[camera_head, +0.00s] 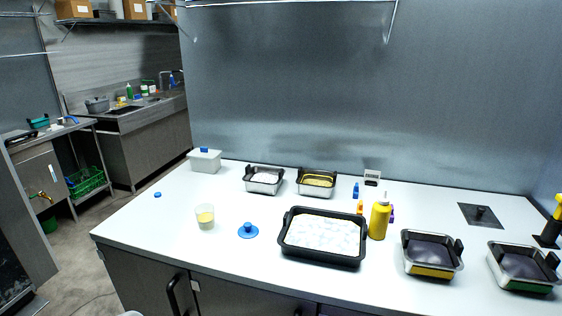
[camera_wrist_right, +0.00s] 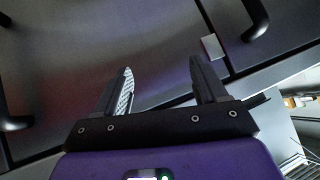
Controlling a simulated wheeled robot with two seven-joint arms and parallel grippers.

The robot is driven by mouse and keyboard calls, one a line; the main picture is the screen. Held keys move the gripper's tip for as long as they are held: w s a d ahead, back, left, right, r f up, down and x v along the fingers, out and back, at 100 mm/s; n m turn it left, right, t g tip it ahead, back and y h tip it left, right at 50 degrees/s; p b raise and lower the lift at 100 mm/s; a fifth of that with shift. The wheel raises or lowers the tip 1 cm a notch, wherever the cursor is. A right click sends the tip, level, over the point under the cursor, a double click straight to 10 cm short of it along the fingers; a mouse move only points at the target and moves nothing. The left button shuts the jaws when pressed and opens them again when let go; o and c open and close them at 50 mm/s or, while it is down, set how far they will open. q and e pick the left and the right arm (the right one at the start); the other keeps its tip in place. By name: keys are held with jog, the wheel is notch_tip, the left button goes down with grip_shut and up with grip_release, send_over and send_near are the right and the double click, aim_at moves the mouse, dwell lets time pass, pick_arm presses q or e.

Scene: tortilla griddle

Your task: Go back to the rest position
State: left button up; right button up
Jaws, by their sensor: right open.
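My right gripper (camera_wrist_right: 160,88) shows in the right wrist view. Its two fingers are apart and nothing is between them. It faces a dark cabinet front (camera_wrist_right: 110,50) with handles, apart from it as far as I can tell. Neither of my grippers shows in the head view, and my left gripper is in no view. The white counter (camera_head: 150,225) stands in front of me in the head view.
The counter holds a black tray with white contents (camera_head: 288,249), a yellow bottle (camera_head: 379,220), a cup (camera_head: 205,217), a blue-knobbed lid (camera_head: 248,231), a white box (camera_head: 204,161) and several metal pans (camera_head: 432,254). The counter's left front area is clear.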

jog(key=s+a+f+g+y+p, duration=0.1)
jog(key=s+a+f+g, duration=0.3)
jog(key=s+a+f, duration=0.2)
jog(key=s+a+f+g+y+p, duration=0.1)
jog(key=s+a+f+g, duration=0.4)
jog(key=s+f, duration=0.5)
jog(key=shift+s+a+f+y+p, duration=0.4)
jog(key=shift+s+a+p, duration=0.35)
jog(key=shift+a, duration=0.25)
